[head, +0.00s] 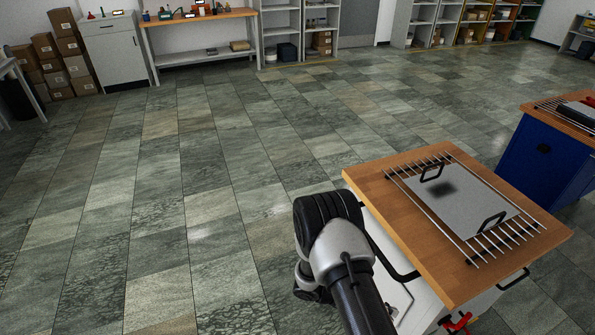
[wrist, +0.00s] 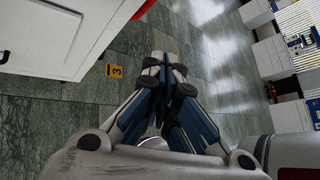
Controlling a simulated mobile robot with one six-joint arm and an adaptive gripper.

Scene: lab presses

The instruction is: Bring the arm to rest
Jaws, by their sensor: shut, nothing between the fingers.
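My gripper (wrist: 166,66) shows in the wrist view with its blue-and-grey fingers together and nothing between them. It is shut and hangs over the tiled floor, beside a white cabinet (wrist: 55,35) in the upper left of that view. In the head view my arm reaches up from the bottom edge, bent at a dark joint, left of the wood-topped bench (head: 374,180). My fingers cannot be made out in the head view.
A metal rack (head: 506,238) with a grey handled plate (head: 465,205) lies on the bench. A blue cabinet (head: 540,160) stands at right. Shelves, a workbench (head: 200,20) and cardboard boxes (head: 75,66) line the back. The floor at left and centre is clear.

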